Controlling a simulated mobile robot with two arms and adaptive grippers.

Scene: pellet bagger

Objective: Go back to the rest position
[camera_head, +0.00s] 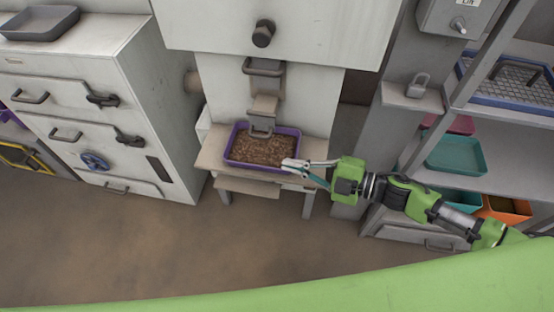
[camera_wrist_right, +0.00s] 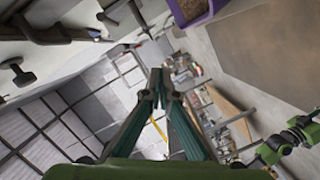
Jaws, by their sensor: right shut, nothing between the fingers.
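My right gripper (camera_head: 290,165) reaches in from the right in the head view, with its fingertips at the right edge of a purple tray (camera_head: 293,133). It is shut and empty; the fingertips also meet in the right wrist view (camera_wrist_right: 160,75). I cannot tell whether the fingertips touch the tray. The tray is full of brown pellets (camera_head: 262,149) and sits on a small stand under the bagger's spout (camera_head: 262,110). A corner of the tray shows at the top of the right wrist view (camera_wrist_right: 205,12). My left gripper is not in view.
A grey cabinet (camera_head: 90,70) with handles stands at the left, a dark tray (camera_head: 40,22) on top. At the right, a shelf holds a teal tray (camera_head: 456,155), an orange bin (camera_head: 505,209) and a blue rack (camera_head: 510,85). The brown floor (camera_head: 130,240) is clear.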

